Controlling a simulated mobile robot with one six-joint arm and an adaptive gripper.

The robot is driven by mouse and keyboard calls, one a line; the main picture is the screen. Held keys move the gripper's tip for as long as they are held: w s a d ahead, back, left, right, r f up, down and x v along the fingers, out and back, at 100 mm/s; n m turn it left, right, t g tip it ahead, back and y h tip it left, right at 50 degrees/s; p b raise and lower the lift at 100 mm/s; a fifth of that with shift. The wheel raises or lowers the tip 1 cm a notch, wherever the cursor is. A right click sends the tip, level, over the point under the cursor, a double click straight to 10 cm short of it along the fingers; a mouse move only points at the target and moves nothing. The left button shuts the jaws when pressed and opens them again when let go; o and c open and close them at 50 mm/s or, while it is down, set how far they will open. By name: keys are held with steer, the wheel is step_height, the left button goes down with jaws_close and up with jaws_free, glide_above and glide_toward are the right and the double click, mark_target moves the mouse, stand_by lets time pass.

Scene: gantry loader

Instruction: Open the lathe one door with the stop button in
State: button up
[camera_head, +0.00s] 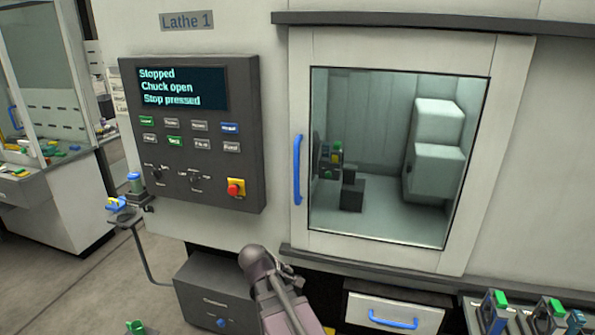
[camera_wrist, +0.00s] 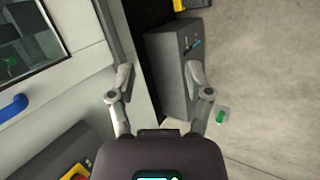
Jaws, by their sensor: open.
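The lathe one door (camera_head: 400,50) is a pale sliding-type panel with a large window, and it looks closed. Its upright blue handle (camera_head: 298,170) is on the left edge; in the wrist view the handle (camera_wrist: 14,108) is at the far left. The stop button (camera_head: 236,187) is red on a yellow base, low on the control panel (camera_head: 215,130). The screen (camera_head: 182,88) reads "Stopped", "Chuck open", "Stop pressed". My gripper (camera_wrist: 158,77) is open and empty, below the panel and away from the handle and button. My arm shows at the bottom of the head view, its fingertips not clear.
A dark grey box (camera_head: 222,285) stands low under the panel, and a drawer with a blue handle (camera_head: 393,320) is to its right. A small shelf (camera_head: 125,219) holds parts at the left. Fixtures (camera_head: 495,312) stand at the lower right. Open floor lies at the left.

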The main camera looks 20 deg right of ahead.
steer(key=w+d+r+n+t+h+p, duration=0.3)
steer(key=w+d+r+n+t+h, duration=0.15)
steer(key=w+r+n, duration=0.5)
steer(key=n+t+h+p, duration=0.2)
steer(key=n+t+h, duration=0.15)
steer(key=n, duration=0.55)
glide_toward(295, 176)
steer(key=v, duration=0.3)
steer(key=shift+d+t, duration=0.2)
steer(key=shift+t, duration=0.1)
steer(key=x, duration=1.3)
steer(key=shift+w+d+f, duration=0.1)
steer(key=shift+w+d, duration=0.05)
steer(key=shift+d, duration=0.25)
jaws_close()
